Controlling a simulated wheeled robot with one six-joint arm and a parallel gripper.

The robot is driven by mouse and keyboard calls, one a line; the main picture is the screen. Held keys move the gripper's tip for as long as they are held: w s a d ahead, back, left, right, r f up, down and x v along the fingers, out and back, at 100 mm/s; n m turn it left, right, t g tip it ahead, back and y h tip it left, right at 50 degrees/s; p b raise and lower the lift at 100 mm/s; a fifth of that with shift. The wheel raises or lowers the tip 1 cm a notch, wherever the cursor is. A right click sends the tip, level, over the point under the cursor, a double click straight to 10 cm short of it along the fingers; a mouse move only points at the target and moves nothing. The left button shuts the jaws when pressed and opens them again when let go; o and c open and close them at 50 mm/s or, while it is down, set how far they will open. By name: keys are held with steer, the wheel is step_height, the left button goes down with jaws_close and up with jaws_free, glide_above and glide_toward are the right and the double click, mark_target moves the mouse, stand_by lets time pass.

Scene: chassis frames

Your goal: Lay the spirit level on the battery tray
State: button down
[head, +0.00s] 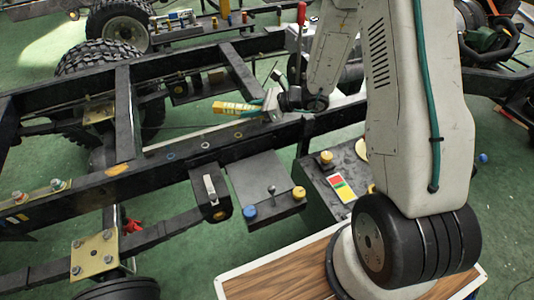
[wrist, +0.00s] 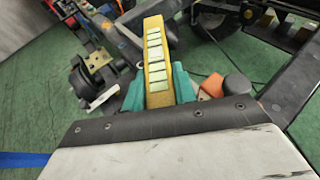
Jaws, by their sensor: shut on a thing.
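The spirit level (head: 232,108) looks to be the yellow bar with a row of pale green patches. My gripper (head: 266,104) is shut on its near end and holds it above the chassis rail in the head view. In the wrist view the spirit level (wrist: 156,50) stands out lengthwise between the teal fingers of my gripper (wrist: 158,88). The battery tray (head: 255,172) seems to be the flat dark grey plate beside the rail, lower than the spirit level and apart from it. A small upright knob stands on it, with blue and yellow caps at its near corners.
A black box (head: 212,190) with a white lever adjoins the plate on the left. A larger black box (head: 322,205) with yellow caps and a coloured label is on the right. The long chassis rail (head: 150,172) lies between the spirit level and the plate.

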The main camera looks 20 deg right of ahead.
steer(key=s+f+n+g+y, duration=0.2)
steer(key=s+f+n+g, duration=0.35)
steer(key=s, duration=0.25)
steer(key=n+g, duration=0.1)
steer(key=g, duration=0.1)
glide_above(267, 173)
step_height(267, 173, down, 7)
steer(key=shift+f, duration=3.2)
steer(key=shift+f, duration=0.5)
steer(key=c, duration=1)
jaws_free()
steer(key=shift+c, duration=0.2)
steer(key=v, duration=0.7)
steer(key=shift+d, duration=0.35)
